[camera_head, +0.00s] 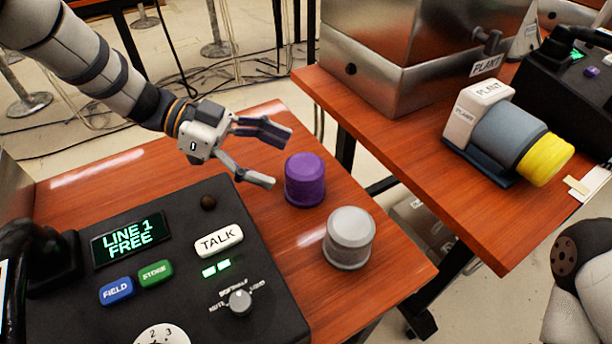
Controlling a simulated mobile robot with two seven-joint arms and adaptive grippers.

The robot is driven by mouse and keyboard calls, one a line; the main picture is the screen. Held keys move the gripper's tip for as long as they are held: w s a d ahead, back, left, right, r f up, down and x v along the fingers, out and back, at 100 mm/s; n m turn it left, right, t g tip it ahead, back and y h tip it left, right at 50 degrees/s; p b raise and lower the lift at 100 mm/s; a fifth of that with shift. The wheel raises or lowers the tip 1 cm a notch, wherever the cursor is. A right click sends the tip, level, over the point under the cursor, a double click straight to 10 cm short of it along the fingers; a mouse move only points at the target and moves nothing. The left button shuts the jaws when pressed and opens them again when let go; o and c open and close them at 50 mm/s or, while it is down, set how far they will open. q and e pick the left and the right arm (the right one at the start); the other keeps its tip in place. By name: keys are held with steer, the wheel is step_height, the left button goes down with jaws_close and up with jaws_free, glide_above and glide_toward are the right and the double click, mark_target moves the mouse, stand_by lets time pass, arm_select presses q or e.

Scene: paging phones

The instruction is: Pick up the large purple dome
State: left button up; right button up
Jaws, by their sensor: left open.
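The large purple dome (305,180) stands upright on the left wooden table, behind a grey dome (349,238). My left gripper (268,157) comes in from the left and is open, with its two fingers spread. The fingers point toward the purple dome, one on the far side and one on the near side. The fingertips lie just left of the dome in the picture, and nothing is between them. I cannot tell whether either finger touches it. Only part of my right arm shows at the lower right edge; its gripper is not in view.
A black phone console (180,290) with a "LINE 1 FREE" screen fills the table's front left. The grey dome stands close to the console's right side. A second table (420,150) at right holds a metal box (420,60) and a yellow-ended grey cylinder (505,135). A gap separates the tables.

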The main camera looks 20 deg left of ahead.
mark_target(304, 171)
arm_select(q)
steer(key=x, duration=0.6)
steer(key=shift+d, duration=0.1)
steer(key=c, duration=1.3)
